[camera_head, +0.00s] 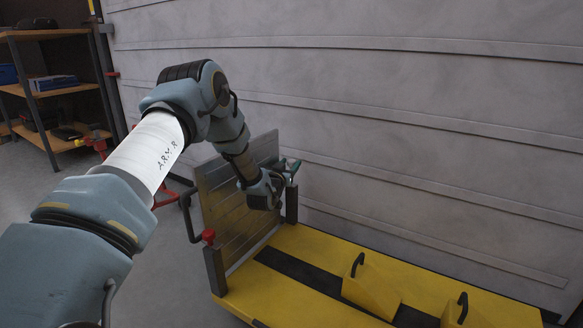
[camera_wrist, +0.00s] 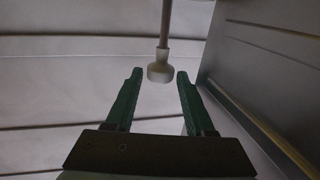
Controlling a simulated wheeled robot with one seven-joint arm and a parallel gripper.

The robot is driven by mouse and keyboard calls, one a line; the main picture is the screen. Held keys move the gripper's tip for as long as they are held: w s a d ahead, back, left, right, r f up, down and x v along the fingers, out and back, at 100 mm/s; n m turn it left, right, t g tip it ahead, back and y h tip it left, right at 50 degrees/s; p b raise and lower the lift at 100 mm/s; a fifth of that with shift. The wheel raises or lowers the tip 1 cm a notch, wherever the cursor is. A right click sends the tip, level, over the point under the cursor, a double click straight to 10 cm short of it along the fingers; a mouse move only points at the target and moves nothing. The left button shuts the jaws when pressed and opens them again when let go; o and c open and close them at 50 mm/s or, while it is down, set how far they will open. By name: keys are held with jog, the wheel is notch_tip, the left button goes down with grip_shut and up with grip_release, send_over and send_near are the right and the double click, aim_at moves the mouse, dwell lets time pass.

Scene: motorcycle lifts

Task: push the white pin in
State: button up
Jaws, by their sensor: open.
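The white pin (camera_wrist: 160,72) shows in the wrist view as a pale round knob on a thin shaft that runs up out of the picture. My gripper (camera_wrist: 160,77) is open, with one green finger on each side of the knob. The knob appears between the fingertips, with a gap on both sides; I cannot tell how far it is in depth. In the head view my gripper (camera_head: 291,168) is at the top of the upright metal plate (camera_head: 230,215), by its far post. The white pin cannot be made out there.
The yellow motorcycle lift (camera_head: 300,245) carries two yellow wedges with black handles (camera_head: 370,285). A red knob (camera_head: 208,237) tops the near post. A grey ribbed wall (camera_head: 400,120) stands close behind the lift. Shelves (camera_head: 50,90) stand at the far left.

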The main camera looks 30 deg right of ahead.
jog(key=shift+x, duration=1.1)
grip_shut()
dwell(0.7)
